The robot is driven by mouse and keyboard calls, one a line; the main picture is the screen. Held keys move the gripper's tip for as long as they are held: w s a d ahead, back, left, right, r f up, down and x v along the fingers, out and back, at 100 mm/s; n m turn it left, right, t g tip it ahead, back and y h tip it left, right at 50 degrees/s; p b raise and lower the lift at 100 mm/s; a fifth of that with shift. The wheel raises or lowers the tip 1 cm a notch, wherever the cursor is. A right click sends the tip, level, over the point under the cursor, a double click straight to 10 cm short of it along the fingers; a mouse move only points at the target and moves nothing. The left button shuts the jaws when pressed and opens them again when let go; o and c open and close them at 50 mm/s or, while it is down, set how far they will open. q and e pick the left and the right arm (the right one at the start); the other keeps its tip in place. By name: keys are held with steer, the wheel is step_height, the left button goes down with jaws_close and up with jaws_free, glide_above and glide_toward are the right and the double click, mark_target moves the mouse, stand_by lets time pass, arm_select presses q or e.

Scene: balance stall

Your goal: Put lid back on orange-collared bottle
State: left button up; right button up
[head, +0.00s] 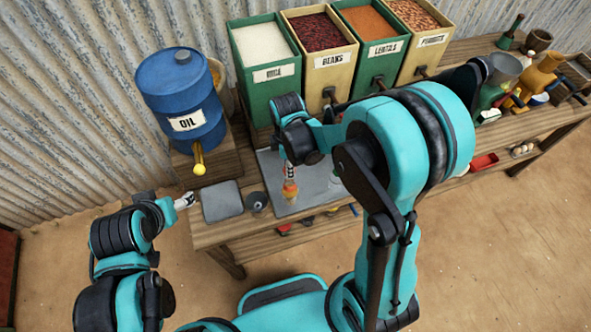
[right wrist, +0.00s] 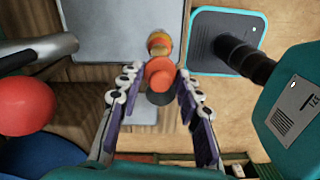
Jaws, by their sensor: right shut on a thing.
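The orange-collared bottle (head: 290,190) stands on the grey tray (head: 318,189) in the head view, just below my right gripper (head: 289,166). In the right wrist view, my right gripper (right wrist: 157,90) is shut on the orange-red lid (right wrist: 159,72), held between its purple-padded fingers. A yellow-and-orange top (right wrist: 158,42), which looks like the bottle's, shows just beyond the lid. I cannot tell whether lid and bottle touch. My left gripper (head: 185,202) is at the bench's left end, away from the bottle; its finger opening is too small to judge.
A blue oil barrel (head: 180,90) with a yellow tap stands at the left. Several labelled bins (head: 262,75) line the back. A grey plate (head: 222,201) and a small dark cup (head: 257,201) are left of the tray. A red round thing (right wrist: 25,105) is beside my right gripper.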

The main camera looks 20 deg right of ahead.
steer(key=shift+w+a, duration=0.1)
steer(key=shift+a, duration=0.05)
steer(key=shift+d+f+b, duration=0.25)
steer(key=shift+f+b, duration=0.35)
steer(key=shift+f, duration=0.1)
step_height(320, 180, down, 5)
steer(key=b, duration=0.4)
steer(key=shift+a, duration=0.1)
steer(key=shift+f+b, duration=0.1)
steer(key=shift+b, duration=0.5)
stand_by(1.6)
stand_by(0.4)
steer(key=o, duration=1.3)
